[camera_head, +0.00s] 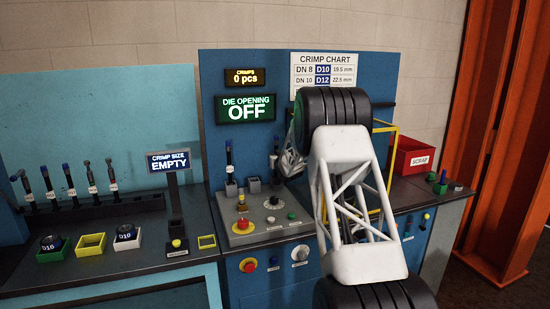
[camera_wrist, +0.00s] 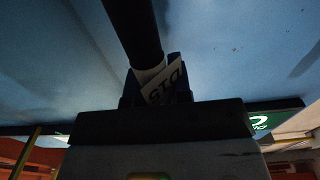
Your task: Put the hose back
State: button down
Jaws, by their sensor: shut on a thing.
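A dark hose (camera_wrist: 135,28) with a white printed label (camera_wrist: 160,85) and a blue end runs into my gripper (camera_wrist: 155,108) in the wrist view. The jaws are shut on it. In the head view my gripper (camera_head: 284,162) is largely hidden behind my own arm, in front of the blue machine panel. A labelled hose (camera_head: 273,161) shows at its left side, upright above a small dark socket; I cannot tell whether its lower end is in the socket. Another labelled hose (camera_head: 229,160) stands upright in a holder to the left. An empty-looking square socket (camera_head: 254,184) lies between them.
Several labelled hoses (camera_head: 68,178) stand in a rack at the left. Dies marked D16 (camera_head: 52,244) and D10 (camera_head: 126,234) sit near an empty yellow tray (camera_head: 91,243). A control box (camera_head: 263,217) is below my gripper. A red scrap bin (camera_head: 412,157) stands right.

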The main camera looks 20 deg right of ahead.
jog(key=shift+f, duration=0.1)
jog(key=c, duration=1)
grip_release()
jog(key=shift+c, duration=0.2)
jog(key=s, duration=1.2)
